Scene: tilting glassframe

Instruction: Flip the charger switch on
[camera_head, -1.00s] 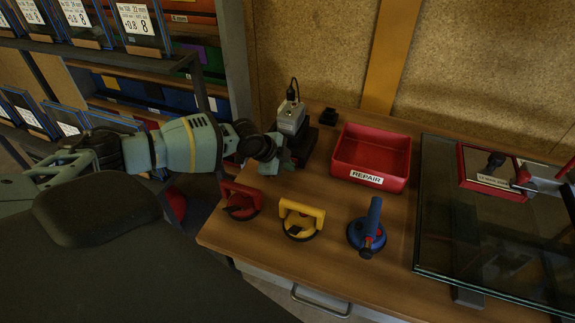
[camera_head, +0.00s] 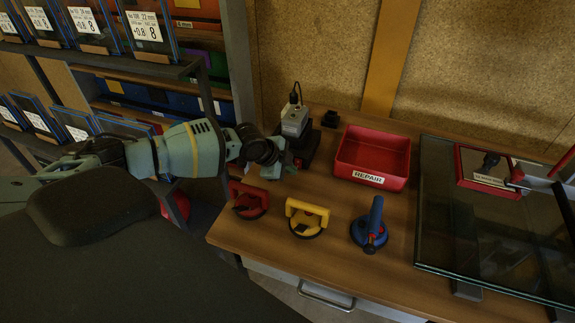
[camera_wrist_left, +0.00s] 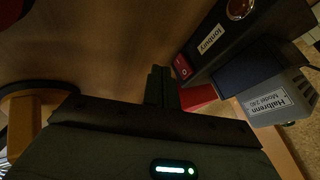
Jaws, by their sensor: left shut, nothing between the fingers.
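The charger is a black unit (camera_head: 309,148) with a grey box (camera_head: 294,121) and a dark cable on top, at the back left of the bench. In the left wrist view its dark body (camera_wrist_left: 235,38) has a label and a red switch (camera_wrist_left: 183,67) with a white mark. Whether the switch is on or off I cannot tell. My left gripper (camera_head: 291,166) is shut and empty, just in front of the charger. In the wrist view its fingertips (camera_wrist_left: 159,75) are close beside the switch; contact cannot be judged. My right gripper is not in view.
A red REPAIR tray (camera_head: 342,150) stands right of the charger. Red (camera_head: 249,201), yellow (camera_head: 306,218) and blue (camera_head: 370,228) suction lifters sit along the front. Glass panes (camera_head: 490,235) fill the right side. A rack with glass samples (camera_head: 145,28) stands behind my left arm.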

